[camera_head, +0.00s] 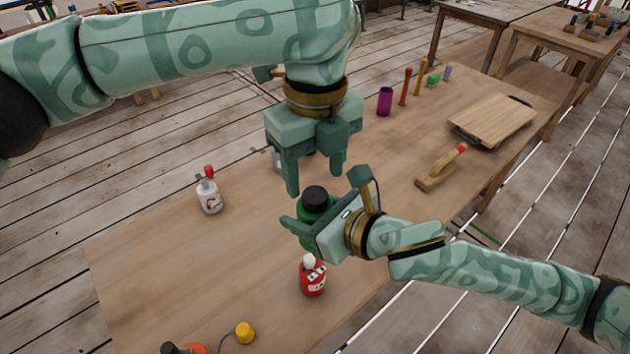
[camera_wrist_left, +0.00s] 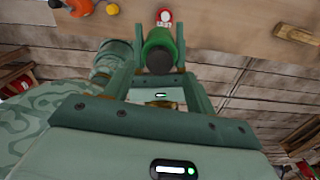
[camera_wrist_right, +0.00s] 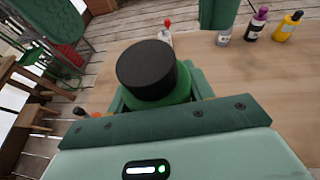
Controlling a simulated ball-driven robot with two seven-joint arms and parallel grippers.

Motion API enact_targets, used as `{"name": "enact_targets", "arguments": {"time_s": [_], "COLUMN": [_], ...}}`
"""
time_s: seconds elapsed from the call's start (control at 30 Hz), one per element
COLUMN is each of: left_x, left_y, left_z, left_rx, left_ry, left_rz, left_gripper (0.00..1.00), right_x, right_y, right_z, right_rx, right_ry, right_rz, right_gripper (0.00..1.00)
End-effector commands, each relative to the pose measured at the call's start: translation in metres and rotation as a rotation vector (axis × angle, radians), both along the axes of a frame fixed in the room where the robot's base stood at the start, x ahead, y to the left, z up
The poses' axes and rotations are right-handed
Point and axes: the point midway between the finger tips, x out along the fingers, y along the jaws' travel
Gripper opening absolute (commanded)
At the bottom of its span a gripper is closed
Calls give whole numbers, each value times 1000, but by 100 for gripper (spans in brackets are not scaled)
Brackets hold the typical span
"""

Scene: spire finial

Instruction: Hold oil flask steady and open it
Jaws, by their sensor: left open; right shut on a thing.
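My right gripper (camera_head: 305,232) is shut on the flask's body. The flask with its cap also shows in the right wrist view (camera_wrist_right: 147,72). My left gripper (camera_head: 316,185) is open and empty, pointing down just above the cap. In the left wrist view, the green flask (camera_wrist_left: 163,40) and its dark cap (camera_wrist_left: 159,60) lie between the open fingers.
A red bottle with a white top (camera_head: 312,277) stands just in front of the flask. A white bottle with a red top (camera_head: 209,193) is to the left. A wooden plane (camera_head: 438,172) and a cutting board (camera_head: 493,119) lie right.

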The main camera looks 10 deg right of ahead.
Motion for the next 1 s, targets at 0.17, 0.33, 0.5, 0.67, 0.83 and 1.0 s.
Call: {"name": "enact_targets", "arguments": {"time_s": [0.17,0.33,0.5,0.67,0.83,1.0], "left_x": [0,-1,-1,-1,-1,0], "left_y": [-1,0,0,0,0,0], "left_z": [15,38,24,-5,-29,-39], "left_rx": [0,0,1,0,1,0], "left_ry": [-1,1,4,6,3,1], "left_rz": [-65,-266,-290,-288,-287,-286], "left_gripper": [43,43,43,43,43,43], "right_x": [0,0,0,0,0,0], "right_y": [0,0,0,0,0,0], "right_z": [0,0,0,0,0,0], "right_rx": [1,1,1,1,1,1], "right_ry": [-1,-1,-1,-1,-1,-1], "right_rz": [0,0,0,0,0,0], "right_gripper": [0,0,0,0,0,0]}}
